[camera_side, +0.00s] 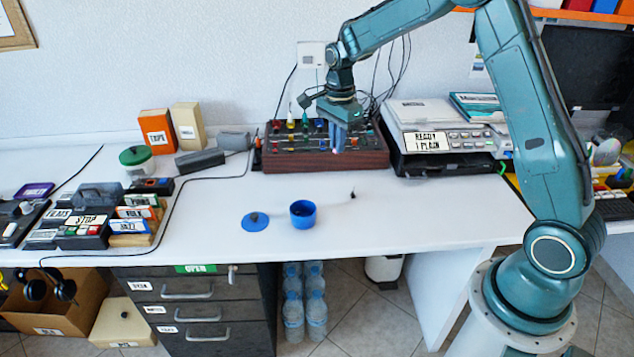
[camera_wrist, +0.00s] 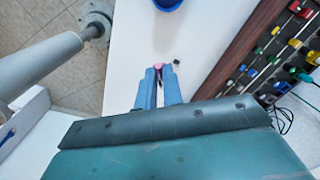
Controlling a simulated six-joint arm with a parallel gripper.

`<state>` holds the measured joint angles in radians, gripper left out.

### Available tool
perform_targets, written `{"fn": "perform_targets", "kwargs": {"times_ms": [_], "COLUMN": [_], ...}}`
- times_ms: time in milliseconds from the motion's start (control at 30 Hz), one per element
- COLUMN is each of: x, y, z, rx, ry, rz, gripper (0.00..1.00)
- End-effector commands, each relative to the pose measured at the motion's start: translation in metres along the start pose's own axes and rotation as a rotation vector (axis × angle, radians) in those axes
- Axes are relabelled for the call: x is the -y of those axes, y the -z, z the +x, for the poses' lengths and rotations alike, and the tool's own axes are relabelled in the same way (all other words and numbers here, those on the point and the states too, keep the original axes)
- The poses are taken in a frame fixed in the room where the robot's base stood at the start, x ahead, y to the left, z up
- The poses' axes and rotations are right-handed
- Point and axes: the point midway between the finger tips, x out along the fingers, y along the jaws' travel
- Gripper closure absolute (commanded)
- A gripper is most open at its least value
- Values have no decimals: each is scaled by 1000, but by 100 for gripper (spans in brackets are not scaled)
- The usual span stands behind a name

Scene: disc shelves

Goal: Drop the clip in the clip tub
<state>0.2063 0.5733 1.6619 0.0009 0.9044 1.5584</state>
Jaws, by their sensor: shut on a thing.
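My gripper (camera_side: 337,150) points down in front of the wooden-sided console, above the white table. Its blue fingers are shut on a small pink thing, seemingly the clip (camera_wrist: 158,67), which shows at the fingertips in the wrist view. The fingers hide most of it. A round blue tub (camera_side: 303,220), seemingly the clip tub, stands open on the table, below and left of my gripper in the side view. The tub's edge also shows at the top of the wrist view (camera_wrist: 168,4). A blue lid (camera_side: 255,222) lies flat to the left of the tub.
The console (camera_side: 325,161) with coloured knobs stands behind my gripper. A small black object (camera_side: 352,195) lies on the table right of the tub. A printer-like machine (camera_side: 445,143) stands at the back right. The table around the tub is mostly clear.

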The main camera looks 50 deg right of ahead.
Motion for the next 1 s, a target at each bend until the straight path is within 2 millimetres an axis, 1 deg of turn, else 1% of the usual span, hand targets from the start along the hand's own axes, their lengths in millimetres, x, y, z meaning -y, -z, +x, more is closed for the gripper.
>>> {"fn": "perform_targets", "kwargs": {"times_ms": [33,300,500,700,1000], "x": [3,18,25,29,29], "y": [-7,-38,-57,-68,-70], "z": [-1,-6,-9,-11,-9], "rx": [0,0,0,0,0], "ry": [0,0,0,1,0], "rz": [39,279,430,515,537], "gripper": [100,100,100,100,100]}}
